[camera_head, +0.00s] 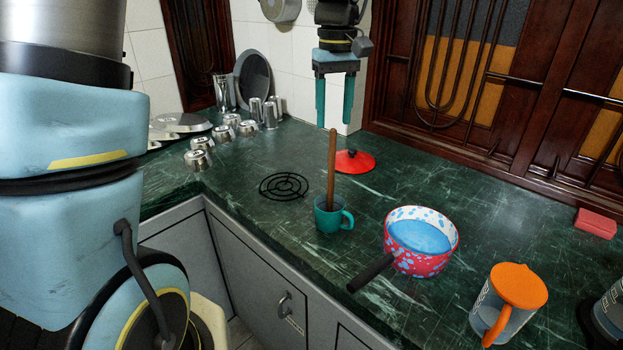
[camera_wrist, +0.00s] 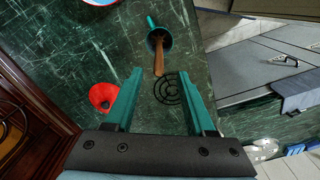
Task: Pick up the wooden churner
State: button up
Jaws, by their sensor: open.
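The wooden churner (camera_head: 332,160) is a brown stick standing nearly upright in a teal mug (camera_head: 330,217) on the green marble counter. In the wrist view, the churner (camera_wrist: 158,58) shows from above, leaning out of the mug (camera_wrist: 152,38). Its lower end is hidden inside the mug. My gripper (camera_head: 334,122) has two teal fingers pointing down, and it is above the counter, apart from the churner. In the wrist view, my gripper (camera_wrist: 166,84) is open and empty, with the churner beyond the fingertips and roughly between them.
A red lid (camera_head: 354,162) lies behind the mug, and a black wire trivet (camera_head: 283,187) lies to its left. A red-and-blue pan (camera_head: 424,262) and an orange-lidded jug (camera_head: 509,298) stand to the right. Several metal cups (camera_head: 224,134) stand at the back left. A wooden window frame (camera_head: 480,150) borders the counter.

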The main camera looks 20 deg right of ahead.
jog(key=shift+w+d, duration=0.25)
jog(key=shift+w+f, duration=0.1)
jog(key=shift+f, duration=0.15)
jog(key=p, duration=0.1)
send_over(332, 157)
jog(key=f, duration=0.3)
jog(key=w+f, duration=0.1)
jog(key=shift+d+f, duration=0.25)
jog(key=shift+s+a+f+p, duration=0.1)
jog(key=shift+f+p, duration=0.6)
jog(key=shift+f, duration=0.7)
jog(key=shift+s+f+p, duration=0.1)
jog(key=shift+f+p, duration=0.55)
jog(key=shift+f, duration=0.7)
grip_shut()
